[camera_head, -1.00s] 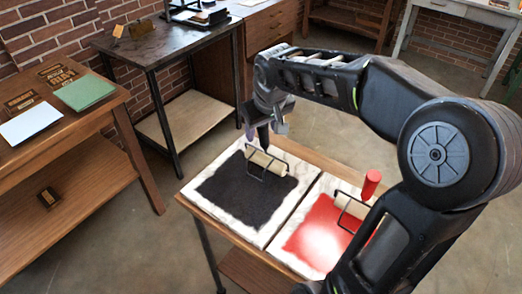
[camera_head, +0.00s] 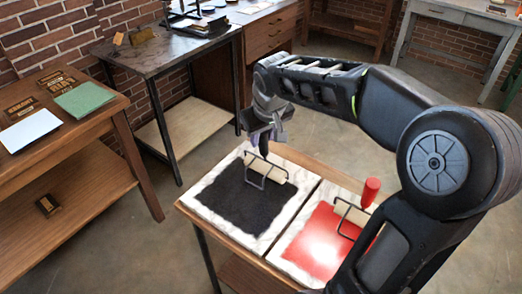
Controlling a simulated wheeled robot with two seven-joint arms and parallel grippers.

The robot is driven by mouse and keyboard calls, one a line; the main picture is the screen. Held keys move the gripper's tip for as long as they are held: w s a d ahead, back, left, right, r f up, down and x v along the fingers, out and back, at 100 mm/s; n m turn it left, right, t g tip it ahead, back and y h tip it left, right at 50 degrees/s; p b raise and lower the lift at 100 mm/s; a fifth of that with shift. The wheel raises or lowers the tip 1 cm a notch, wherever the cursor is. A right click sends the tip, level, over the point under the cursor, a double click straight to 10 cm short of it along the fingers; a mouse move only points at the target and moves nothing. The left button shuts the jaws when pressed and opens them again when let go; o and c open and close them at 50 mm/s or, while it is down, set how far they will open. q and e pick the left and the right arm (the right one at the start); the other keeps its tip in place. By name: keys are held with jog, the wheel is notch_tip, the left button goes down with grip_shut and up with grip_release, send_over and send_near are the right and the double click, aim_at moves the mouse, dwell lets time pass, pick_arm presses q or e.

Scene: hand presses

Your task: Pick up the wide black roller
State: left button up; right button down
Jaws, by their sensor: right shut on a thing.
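The wide black roller has a pale cylinder (camera_head: 272,170), a dark wire frame and a black handle (camera_head: 264,147). It is at the far right part of the black-inked marble slab (camera_head: 199,199), with its handle pointing up. My right gripper (camera_head: 263,138) is above the roller and shut on its handle; the fingertips are small and partly merge with the dark handle. I cannot tell whether the roller touches the slab. My left gripper is not in view.
A red-handled roller (camera_head: 371,190) rests on the red-inked slab (camera_head: 293,247), beside the black one. A wooden table (camera_head: 121,113) at left holds a white sheet (camera_head: 30,127), a green stack (camera_head: 84,99) and type blocks. A dark-topped table (camera_head: 172,54) stands behind.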

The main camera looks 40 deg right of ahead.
jog(key=shift+r, duration=0.15)
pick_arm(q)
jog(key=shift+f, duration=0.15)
pick_arm(e)
notch_tip(320, 180, up, 10)
jog(key=shift+f, duration=0.1)
dwell(0.7)
